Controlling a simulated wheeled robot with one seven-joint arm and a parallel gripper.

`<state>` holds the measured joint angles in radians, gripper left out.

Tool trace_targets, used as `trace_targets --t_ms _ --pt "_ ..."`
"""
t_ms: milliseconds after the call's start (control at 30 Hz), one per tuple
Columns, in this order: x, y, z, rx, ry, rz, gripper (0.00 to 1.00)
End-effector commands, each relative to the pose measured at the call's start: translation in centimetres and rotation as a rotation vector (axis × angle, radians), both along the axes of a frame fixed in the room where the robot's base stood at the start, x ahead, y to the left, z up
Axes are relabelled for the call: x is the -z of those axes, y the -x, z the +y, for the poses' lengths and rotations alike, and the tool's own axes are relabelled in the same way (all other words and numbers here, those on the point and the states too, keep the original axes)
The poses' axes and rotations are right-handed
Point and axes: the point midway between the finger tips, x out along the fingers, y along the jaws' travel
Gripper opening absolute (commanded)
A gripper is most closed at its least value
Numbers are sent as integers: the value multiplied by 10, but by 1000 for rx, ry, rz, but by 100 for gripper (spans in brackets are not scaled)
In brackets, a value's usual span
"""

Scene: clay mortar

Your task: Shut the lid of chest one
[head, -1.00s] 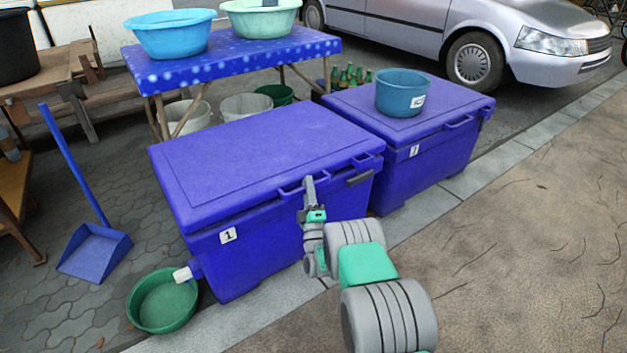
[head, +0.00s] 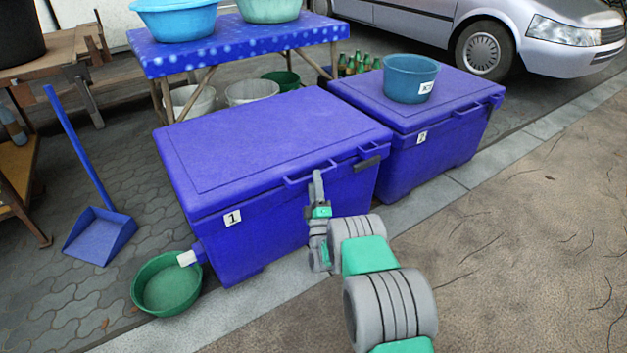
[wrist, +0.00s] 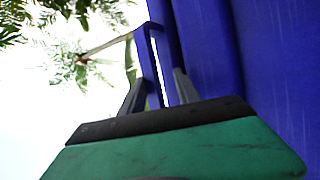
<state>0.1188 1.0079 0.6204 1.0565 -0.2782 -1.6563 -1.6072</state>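Chest one (head: 262,240) is a blue chest with a white "1" label on its front. Its lid (head: 270,140) lies flat over the body, and I see no clear gap along the front edge. My gripper (head: 318,183) is at the front of the chest, by the lid's front handle. In the wrist view my gripper (wrist: 160,88) has its two fingers apart, with a blue handle loop (wrist: 150,65) showing between and beyond them. I cannot tell whether the fingers touch it. The blue chest wall (wrist: 260,60) fills the right of that view.
Chest two (head: 430,150) stands to the right with a blue bucket (head: 410,78) on its lid. A green basin (head: 168,287) sits by chest one's spout. A blue dustpan (head: 100,235) stands left. A table (head: 240,45) with basins is behind. Pavement at the right is clear.

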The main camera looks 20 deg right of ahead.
Motion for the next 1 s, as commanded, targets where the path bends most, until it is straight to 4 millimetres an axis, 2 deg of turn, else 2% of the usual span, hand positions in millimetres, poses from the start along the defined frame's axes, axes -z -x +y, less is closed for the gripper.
trace_targets --t_ms 267,533,700,1000 --pt "1 4 1 0 0 0 39" --pt "25 47 9 -3 0 3 39" --pt "38 65 12 -3 -1 1 39" --pt "40 67 12 -3 -1 -1 39"
